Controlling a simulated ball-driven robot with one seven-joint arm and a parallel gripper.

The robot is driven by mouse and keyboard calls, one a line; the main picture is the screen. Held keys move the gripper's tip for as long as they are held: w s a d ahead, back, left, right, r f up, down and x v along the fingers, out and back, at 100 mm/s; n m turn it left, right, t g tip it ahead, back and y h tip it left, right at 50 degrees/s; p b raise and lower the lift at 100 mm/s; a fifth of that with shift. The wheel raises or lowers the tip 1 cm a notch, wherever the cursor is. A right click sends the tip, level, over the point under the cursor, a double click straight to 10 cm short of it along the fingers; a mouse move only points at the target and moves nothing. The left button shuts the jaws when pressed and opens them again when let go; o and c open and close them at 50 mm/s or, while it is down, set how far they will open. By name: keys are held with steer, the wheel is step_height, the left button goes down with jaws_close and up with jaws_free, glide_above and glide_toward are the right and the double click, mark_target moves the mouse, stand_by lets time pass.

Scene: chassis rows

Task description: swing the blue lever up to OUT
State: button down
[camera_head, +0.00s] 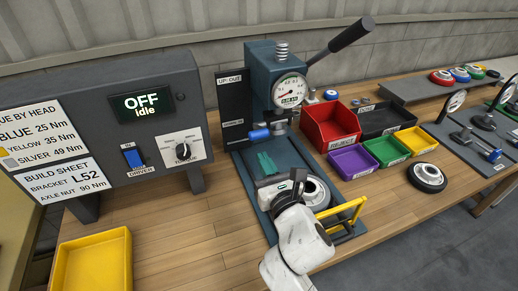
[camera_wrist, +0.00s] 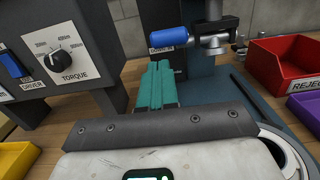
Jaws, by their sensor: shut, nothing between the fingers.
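The blue lever (camera_head: 259,134) lies roughly level at the lower part of the dark press. It points left, beside a black plate (camera_head: 233,110) labelled "UP: OUT" at its top. A smaller label sits near the lever; I cannot read it surely. In the wrist view the blue lever (camera_wrist: 167,38) is at the top middle, joined to a dark clamp on a metal post. My gripper (camera_head: 266,162) has teal fingers, closed together and empty. In the wrist view my gripper (camera_wrist: 159,66) points at the lever from just below and in front, apparently apart from it.
The press (camera_head: 270,70) has a gauge and a long black handle at upper right. A grey control box (camera_head: 150,120) stands left. Red (camera_head: 331,125), purple and green bins stand right. A yellow frame (camera_head: 345,215) and a wheel hub are near my wrist. A yellow tray (camera_head: 93,262) is front left.

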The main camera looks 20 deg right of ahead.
steer(key=shift+w, duration=2)
steer(key=shift+r, duration=0.15)
steer(key=shift+r+p, duration=0.4)
steer(key=shift+p, duration=0.3)
